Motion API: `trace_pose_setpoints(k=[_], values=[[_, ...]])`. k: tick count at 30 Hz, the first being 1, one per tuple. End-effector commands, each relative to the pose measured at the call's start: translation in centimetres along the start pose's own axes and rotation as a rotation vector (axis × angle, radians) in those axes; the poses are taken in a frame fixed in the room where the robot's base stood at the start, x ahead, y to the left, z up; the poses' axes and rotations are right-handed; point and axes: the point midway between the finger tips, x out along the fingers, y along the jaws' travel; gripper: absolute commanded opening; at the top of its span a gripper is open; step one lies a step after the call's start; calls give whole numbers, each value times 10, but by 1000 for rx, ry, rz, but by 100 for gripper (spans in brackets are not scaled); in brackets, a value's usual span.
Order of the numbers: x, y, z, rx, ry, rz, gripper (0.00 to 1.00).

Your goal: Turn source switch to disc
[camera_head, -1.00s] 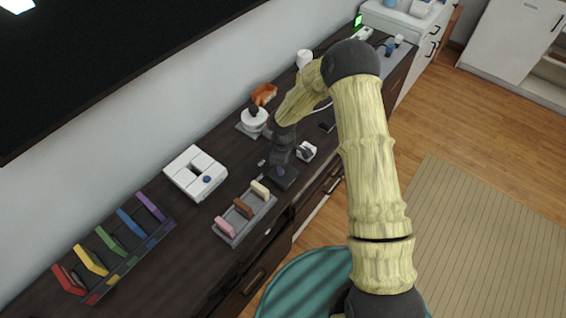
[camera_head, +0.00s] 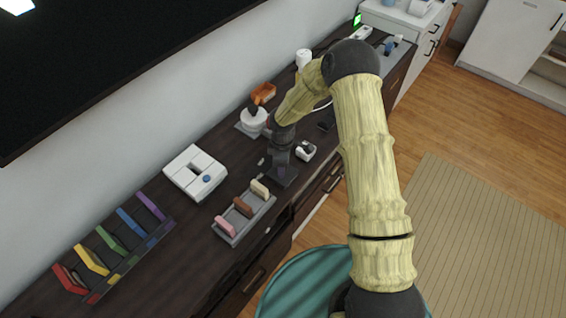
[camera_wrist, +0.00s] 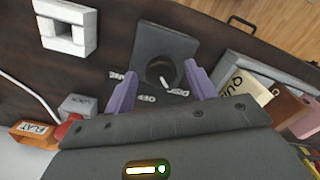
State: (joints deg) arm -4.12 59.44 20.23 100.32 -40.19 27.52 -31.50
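The source switch is a dark square plate (camera_wrist: 165,42) with a round dark knob (camera_wrist: 158,66), seen in the wrist view. The knob's white pointer mark is tilted to the lower right, toward a label that seems to read DISC (camera_wrist: 174,92). An OFF label (camera_wrist: 145,98) lies left of it, and another label sits farther left. My gripper (camera_wrist: 161,72) is open, with a purple finger on each side of the knob and gaps between. In the head view the switch plate (camera_head: 285,177) sits on the dark cabinet, with my gripper (camera_head: 279,164) over it.
A tray of colored tabs (camera_head: 229,232) is close in front of the switch. The cabinet's front edge is close.

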Motion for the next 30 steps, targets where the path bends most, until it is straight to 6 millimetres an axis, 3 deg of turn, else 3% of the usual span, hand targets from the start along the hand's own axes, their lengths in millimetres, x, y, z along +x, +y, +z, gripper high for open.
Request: trace_pose_setpoints(k=[8, 14, 30], values=[[-1, -1, 0, 0, 0, -2, 55], [-16, 1, 0, 3, 2, 1, 55], [-121, 1, 1, 3, 1, 3, 55]])
